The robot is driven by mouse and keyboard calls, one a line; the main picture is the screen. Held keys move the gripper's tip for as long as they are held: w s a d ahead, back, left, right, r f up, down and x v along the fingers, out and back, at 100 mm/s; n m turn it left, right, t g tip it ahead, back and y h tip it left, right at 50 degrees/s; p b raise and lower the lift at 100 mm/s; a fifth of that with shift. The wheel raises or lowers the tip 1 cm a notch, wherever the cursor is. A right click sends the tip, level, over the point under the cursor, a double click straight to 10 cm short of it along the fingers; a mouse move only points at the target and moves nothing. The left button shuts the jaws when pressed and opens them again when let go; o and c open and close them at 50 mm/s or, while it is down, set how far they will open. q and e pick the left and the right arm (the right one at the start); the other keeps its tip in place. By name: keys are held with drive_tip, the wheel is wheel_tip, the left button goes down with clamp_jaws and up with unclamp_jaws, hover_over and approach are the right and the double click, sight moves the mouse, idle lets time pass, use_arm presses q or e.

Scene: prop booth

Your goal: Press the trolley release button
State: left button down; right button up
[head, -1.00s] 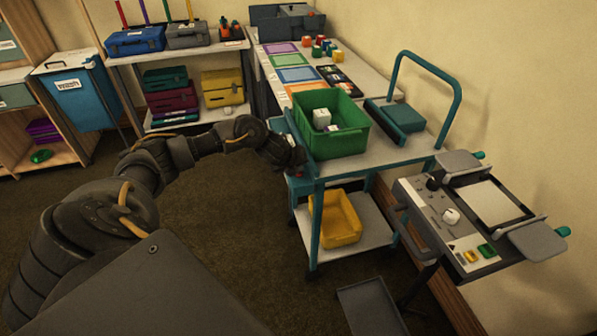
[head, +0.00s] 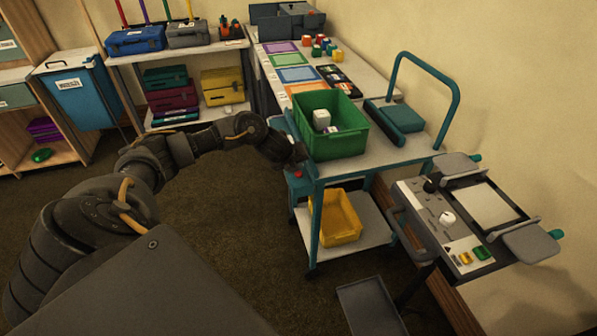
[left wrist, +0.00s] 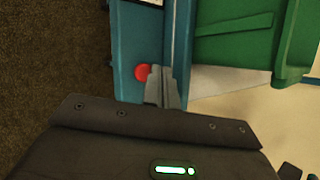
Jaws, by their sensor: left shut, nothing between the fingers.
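The teal trolley (head: 316,186) stands right of centre in the head view. Its red release button (head: 298,174) sits on a teal box at the trolley's near left corner, and it also shows in the left wrist view (left wrist: 142,72). My left gripper (head: 301,153) is shut and empty at that corner, just above the button in the head picture. In the left wrist view its fingertips (left wrist: 161,72) lie right beside the button's right side and overlap its edge. I cannot tell whether they touch it. My right gripper is not in view.
A green crate (head: 349,142) with white blocks stands on the trolley's top, close to my gripper. A yellow bin (head: 338,232) is on its lower shelf. A control panel stand (head: 440,222) is at the right. Open carpet (head: 225,240) lies left of the trolley.

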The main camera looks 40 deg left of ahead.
sight(298, 174)
use_arm(q)
drive_tip(key=shift+r+p, duration=2.1)
drive_tip(key=shift+r, duration=0.4)
drive_tip(key=shift+f, duration=0.1)
